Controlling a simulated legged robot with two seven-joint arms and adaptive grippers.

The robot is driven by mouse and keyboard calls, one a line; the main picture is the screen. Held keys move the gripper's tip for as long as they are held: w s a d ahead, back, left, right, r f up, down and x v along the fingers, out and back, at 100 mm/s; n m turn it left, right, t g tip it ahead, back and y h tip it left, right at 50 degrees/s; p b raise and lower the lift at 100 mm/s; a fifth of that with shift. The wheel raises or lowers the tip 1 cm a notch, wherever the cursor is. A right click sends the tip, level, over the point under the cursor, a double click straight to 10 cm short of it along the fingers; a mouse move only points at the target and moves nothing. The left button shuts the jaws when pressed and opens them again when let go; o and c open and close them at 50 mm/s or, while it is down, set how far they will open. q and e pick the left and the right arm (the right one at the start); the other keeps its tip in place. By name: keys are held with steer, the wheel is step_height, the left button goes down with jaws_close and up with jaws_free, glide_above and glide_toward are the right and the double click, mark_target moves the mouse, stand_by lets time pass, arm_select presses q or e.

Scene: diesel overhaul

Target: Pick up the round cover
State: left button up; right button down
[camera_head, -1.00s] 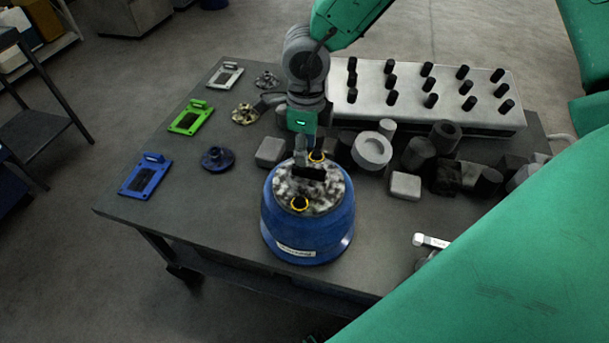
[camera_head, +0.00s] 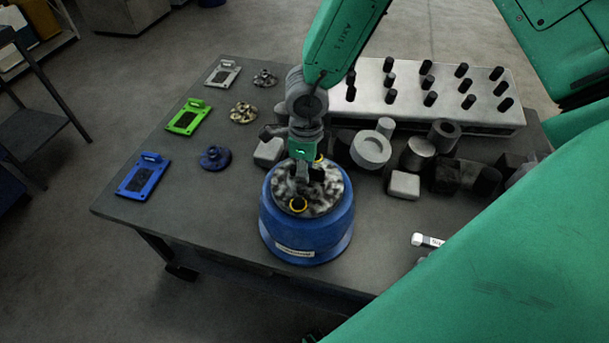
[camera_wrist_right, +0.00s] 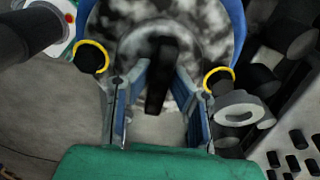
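The round cover (camera_head: 322,197) appears to be the mottled grey-and-white disc on top of the blue round housing (camera_head: 305,238). It has a black raised bar and yellow-rimmed round holes. In the right wrist view the cover (camera_wrist_right: 207,30) lies ahead, with its black bar (camera_wrist_right: 158,75) between the two fingers. My right gripper (camera_head: 304,174) is above the cover in the head view, hiding part of the bar. In the right wrist view my right gripper (camera_wrist_right: 160,105) is open, with a gap on each side of the bar. My left gripper is not in view.
Blue (camera_head: 142,179), green (camera_head: 187,118) and white plates lie at the table's left, beside small round flanged parts (camera_head: 215,158). Grey and black blocks and cylinders crowd the right, near a pegged rack (camera_head: 440,98). The table's front left is clear.

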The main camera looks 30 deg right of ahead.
mark_target(309, 168)
steer(key=shift+s+d, duration=0.1)
steer(key=shift+d, duration=0.25)
steer(key=shift+a+r, duration=0.1)
steer(key=shift+r, duration=0.05)
step_height(309, 168, up, 9)
steer(key=shift+r, duration=0.15)
steer(key=shift+r+p, duration=0.4)
steer(key=shift+p, duration=0.05)
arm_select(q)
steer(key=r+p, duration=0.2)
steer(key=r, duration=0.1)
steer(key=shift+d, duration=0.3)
arm_select(e)
steer(key=shift+r, duration=0.8)
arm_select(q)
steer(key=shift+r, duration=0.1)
